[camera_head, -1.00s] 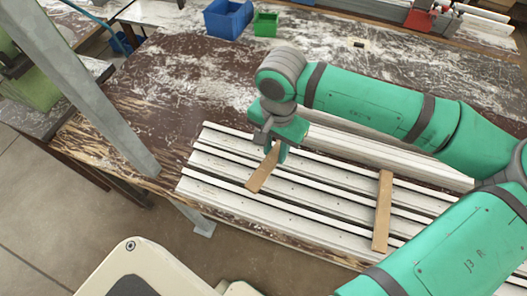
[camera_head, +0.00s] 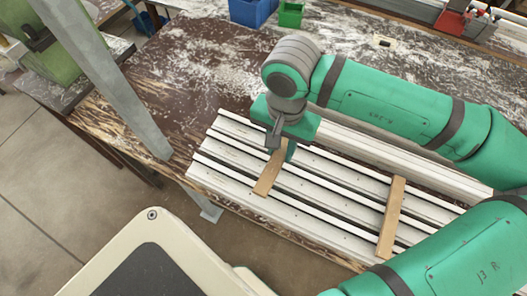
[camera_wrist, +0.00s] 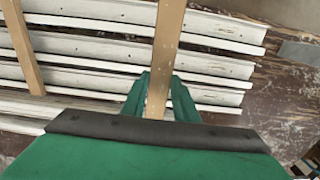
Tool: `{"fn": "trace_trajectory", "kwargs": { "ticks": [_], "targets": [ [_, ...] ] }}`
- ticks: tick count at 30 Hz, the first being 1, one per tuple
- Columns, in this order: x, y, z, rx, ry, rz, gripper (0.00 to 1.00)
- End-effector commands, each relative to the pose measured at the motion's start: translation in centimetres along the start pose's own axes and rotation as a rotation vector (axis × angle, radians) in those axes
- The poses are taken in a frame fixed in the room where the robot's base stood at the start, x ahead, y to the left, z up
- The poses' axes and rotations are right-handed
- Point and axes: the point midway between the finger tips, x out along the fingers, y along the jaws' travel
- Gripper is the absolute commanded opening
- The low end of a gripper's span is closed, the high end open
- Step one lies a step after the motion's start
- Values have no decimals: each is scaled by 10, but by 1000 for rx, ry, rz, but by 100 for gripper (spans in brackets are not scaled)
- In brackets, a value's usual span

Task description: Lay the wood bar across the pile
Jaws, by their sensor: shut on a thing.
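My gripper (camera_head: 283,153) is shut on a wood bar (camera_head: 266,180) over the left part of the pile of long white profiles (camera_head: 335,205). In the wrist view the bar (camera_wrist: 168,35) runs between the two green fingers (camera_wrist: 160,95), crosswise to the profiles (camera_wrist: 100,80). The held bar is on or just above the pile; I cannot tell if it touches. Its far part is hidden behind my gripper in the head view. A second wood bar (camera_head: 391,218) lies across the profiles to the right, roughly parallel to the held one; it also shows in the wrist view (camera_wrist: 22,48).
The pile lies near the front edge of a worn brown bench (camera_head: 185,90). A blue bin (camera_head: 252,10) and a green bin (camera_head: 290,14) stand at the back. A grey post (camera_head: 105,80) rises at the left. The bench behind the pile is mostly clear.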

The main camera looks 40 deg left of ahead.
Motion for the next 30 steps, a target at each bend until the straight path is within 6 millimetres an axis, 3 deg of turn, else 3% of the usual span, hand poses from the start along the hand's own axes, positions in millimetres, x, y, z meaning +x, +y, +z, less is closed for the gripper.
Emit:
{"fn": "trace_trajectory", "kwargs": {
  "ticks": [3, 9, 17, 25, 30],
  "targets": [
    [20, -20, -4, -5, -5, 0, 4],
    [46, -41, -10, -3, -2, 0, 4],
    [58, -51, -13, -1, -2, -1, 4],
    [91, -54, -14, 1, -2, -1, 4],
    [93, -53, -14, 1, 0, 0, 4]
  ]
}}
